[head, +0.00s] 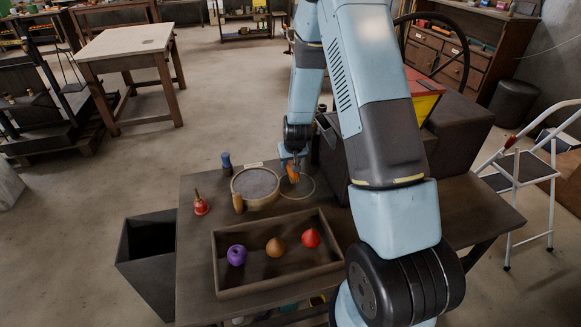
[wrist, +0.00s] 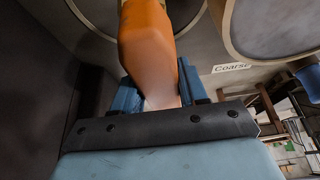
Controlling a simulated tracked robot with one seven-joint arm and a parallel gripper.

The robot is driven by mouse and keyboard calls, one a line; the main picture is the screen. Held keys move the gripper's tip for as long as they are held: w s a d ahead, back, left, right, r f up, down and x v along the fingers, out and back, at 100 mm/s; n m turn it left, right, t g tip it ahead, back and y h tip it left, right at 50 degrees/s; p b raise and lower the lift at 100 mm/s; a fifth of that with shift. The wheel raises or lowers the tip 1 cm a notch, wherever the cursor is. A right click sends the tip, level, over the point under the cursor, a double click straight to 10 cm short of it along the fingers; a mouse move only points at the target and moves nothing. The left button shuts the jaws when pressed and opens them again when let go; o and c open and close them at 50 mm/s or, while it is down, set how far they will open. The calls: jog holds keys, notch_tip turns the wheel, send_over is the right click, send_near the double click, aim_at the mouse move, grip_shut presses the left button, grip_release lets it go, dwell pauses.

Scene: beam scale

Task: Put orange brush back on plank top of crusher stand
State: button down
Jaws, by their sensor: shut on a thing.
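The orange brush (head: 293,172) is in my gripper (head: 294,160), above the dark plank table (head: 480,205), just right of a round sieve (head: 255,186). In the wrist view the orange brush (wrist: 148,45) stands out between the two blue fingers of my gripper (wrist: 156,88), which are shut on its paler end. The brush's far end is cut off there. A dark boxy machine (head: 462,112) with a red and yellow hopper and a large wheel stands on the right, partly behind my arm. I cannot tell surely which surface is the crusher stand's plank top.
A shallow wooden tray (head: 225,275) holds a purple, an orange-brown and a red piece. A red bell-shaped object (head: 201,205), a blue-topped object (head: 226,161) and a small tan cylinder (head: 238,203) stand near the sieve. A dark bin (head: 150,265) stands left; a stepladder (head: 520,180) right.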

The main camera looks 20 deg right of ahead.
jog(key=shift+f, duration=1.1)
jog(key=shift+f, duration=0.1)
jog(key=c, duration=0.6)
grip_release()
